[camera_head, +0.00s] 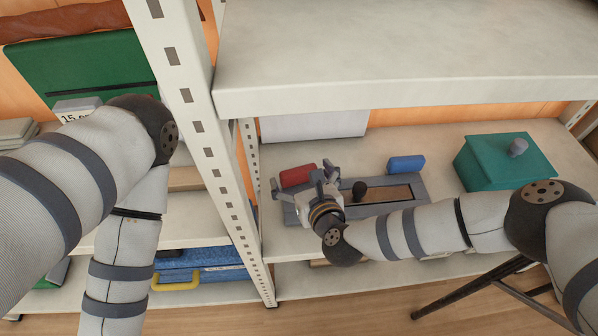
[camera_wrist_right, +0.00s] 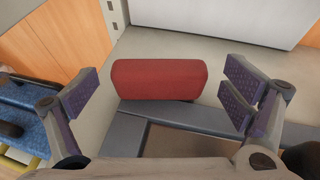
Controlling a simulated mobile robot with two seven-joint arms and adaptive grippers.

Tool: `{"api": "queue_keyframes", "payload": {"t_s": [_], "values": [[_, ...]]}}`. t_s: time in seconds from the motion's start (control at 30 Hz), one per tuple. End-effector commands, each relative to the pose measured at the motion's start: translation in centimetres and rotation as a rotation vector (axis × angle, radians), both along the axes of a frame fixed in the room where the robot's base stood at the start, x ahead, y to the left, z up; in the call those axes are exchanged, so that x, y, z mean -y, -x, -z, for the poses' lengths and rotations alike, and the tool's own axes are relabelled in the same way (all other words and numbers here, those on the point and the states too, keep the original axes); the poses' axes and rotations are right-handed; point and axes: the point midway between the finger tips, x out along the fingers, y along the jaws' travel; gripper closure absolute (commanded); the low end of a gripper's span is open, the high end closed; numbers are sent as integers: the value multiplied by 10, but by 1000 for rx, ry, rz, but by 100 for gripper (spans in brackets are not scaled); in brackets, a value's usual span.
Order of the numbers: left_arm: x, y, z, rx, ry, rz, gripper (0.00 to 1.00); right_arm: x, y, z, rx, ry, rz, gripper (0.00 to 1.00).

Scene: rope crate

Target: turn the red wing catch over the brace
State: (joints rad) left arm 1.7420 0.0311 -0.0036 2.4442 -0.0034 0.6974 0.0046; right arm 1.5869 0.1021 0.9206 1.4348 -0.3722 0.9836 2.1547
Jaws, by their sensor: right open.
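The red wing catch (camera_head: 298,176) is a rounded block at the back left of a grey frame (camera_head: 419,194) on the shelf. In the right wrist view the red catch (camera_wrist_right: 160,79) lies lengthwise across the picture, behind the near grey bar (camera_wrist_right: 190,116). I cannot tell which part is the brace. My right gripper (camera_head: 304,182) is open around the catch's place. In its wrist view the fingers (camera_wrist_right: 162,92) stand left and right of the catch, with gaps on both sides. My left gripper is out of view; only its arm shows.
A blue catch (camera_head: 406,164) sits at the frame's back right, and a black knob (camera_head: 360,188) stands in the frame. A teal box (camera_head: 505,162) is to the right. A thick shelf (camera_head: 400,91) hangs above, and a slotted post (camera_head: 190,110) stands left.

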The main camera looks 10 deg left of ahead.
Motion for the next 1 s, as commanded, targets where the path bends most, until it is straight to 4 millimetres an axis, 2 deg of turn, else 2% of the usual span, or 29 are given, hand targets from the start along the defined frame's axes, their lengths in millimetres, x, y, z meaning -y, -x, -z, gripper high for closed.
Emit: {"api": "queue_keyframes", "payload": {"t_s": [0.17,0.4,0.47,0.77,0.8,1.0], "values": [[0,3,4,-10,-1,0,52,-8,-14,8,-2,0,0,6],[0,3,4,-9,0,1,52,-9,-15,7,-1,0,-1,6],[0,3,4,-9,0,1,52,-8,-15,7,-1,1,-1,17],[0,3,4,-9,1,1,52,-8,-15,7,-1,1,-1,85],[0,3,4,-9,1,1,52,-8,-15,7,-1,1,-1,88],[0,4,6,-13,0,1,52,-6,-16,8,-1,2,-3,88]]}}
